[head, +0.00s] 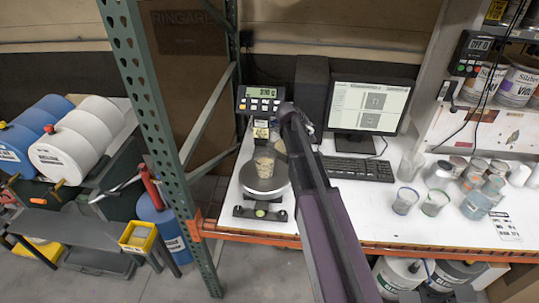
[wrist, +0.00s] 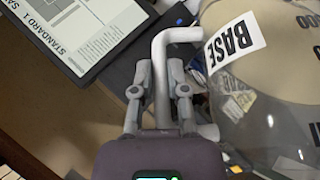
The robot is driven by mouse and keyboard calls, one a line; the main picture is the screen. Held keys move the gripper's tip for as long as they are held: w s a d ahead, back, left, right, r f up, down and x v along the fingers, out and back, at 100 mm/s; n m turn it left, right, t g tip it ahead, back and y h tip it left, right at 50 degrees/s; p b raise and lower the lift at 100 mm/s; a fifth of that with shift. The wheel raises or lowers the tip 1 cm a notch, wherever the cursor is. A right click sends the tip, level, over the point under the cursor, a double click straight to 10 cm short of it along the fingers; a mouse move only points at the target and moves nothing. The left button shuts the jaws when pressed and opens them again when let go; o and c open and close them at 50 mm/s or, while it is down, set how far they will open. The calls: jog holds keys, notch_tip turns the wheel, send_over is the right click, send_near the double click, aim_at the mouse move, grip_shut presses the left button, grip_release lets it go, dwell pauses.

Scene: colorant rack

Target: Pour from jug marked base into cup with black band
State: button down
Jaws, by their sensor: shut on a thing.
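My gripper (wrist: 160,92) is shut on the grey handle of the jug marked BASE (wrist: 262,62) in the wrist view. The jug is clear, with a white BASE label, printed graduations and cream content. In the head view my arm hides most of the jug; a small tan part (head: 280,146) shows beside the arm, above the scale. A clear cup (head: 264,165) with tan content stands upright on the round scale plate (head: 262,188), below and left of that part. I cannot make out a black band on it. No stream is clearly visible.
A scale display (head: 260,100) stands behind the plate. A monitor (head: 368,107) and keyboard (head: 357,168) are right of my arm. Several cups, including one with a blue band (head: 405,201) and one with a green band (head: 435,203), stand on the right bench. A green rack post (head: 160,130) is left.

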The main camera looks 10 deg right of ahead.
jog(key=shift+s+r, duration=0.1)
jog(key=shift+r, duration=0.05)
jog(key=shift+a, duration=0.1)
jog(key=shift+r, duration=0.1)
dwell(0.3)
jog(key=shift+a+h, duration=0.1)
jog(key=shift+h, duration=0.2)
jog(key=shift+r, duration=0.1)
